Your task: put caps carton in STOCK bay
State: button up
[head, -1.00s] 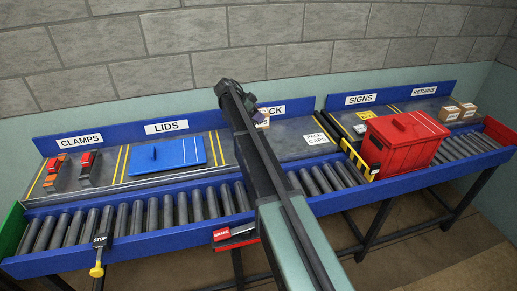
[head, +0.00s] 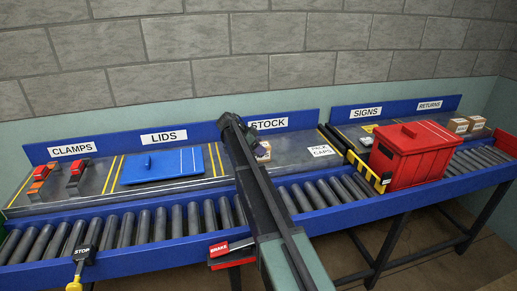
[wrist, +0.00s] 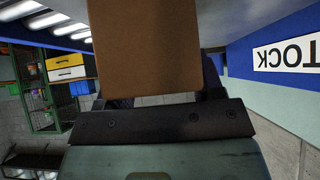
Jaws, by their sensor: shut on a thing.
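My gripper (head: 256,143) is shut on a brown carton (head: 263,152) in front of the STOCK sign (head: 268,124), over the STOCK bay. My arm hides part of the carton and of the bay. The carton's label is only partly visible, so I cannot read it whole. In the wrist view the carton (wrist: 150,50) fills the upper middle between the fingers, with the STOCK sign (wrist: 287,54) upside down at the right. I cannot tell whether the carton touches the bay floor. A white PICK CAPS card (head: 321,150) lies to its right on the deck.
The blue lid (head: 162,166) lies in the LIDS bay to the left. Red and orange clamps (head: 78,170) are further left. A red box (head: 412,155) stands on the rollers (head: 170,222) at the right. Small cartons (head: 458,126) sit under RETURNS. Bay floor around the card is clear.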

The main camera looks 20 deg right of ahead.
jog(key=o, duration=1.1)
jog(key=shift+r+p, duration=0.3)
jog(key=shift+p, duration=0.15)
jog(key=p+v, duration=0.8)
jog(key=v, duration=0.3)
jog(key=shift+a+r, duration=0.2)
jog(key=shift+a, duration=0.2)
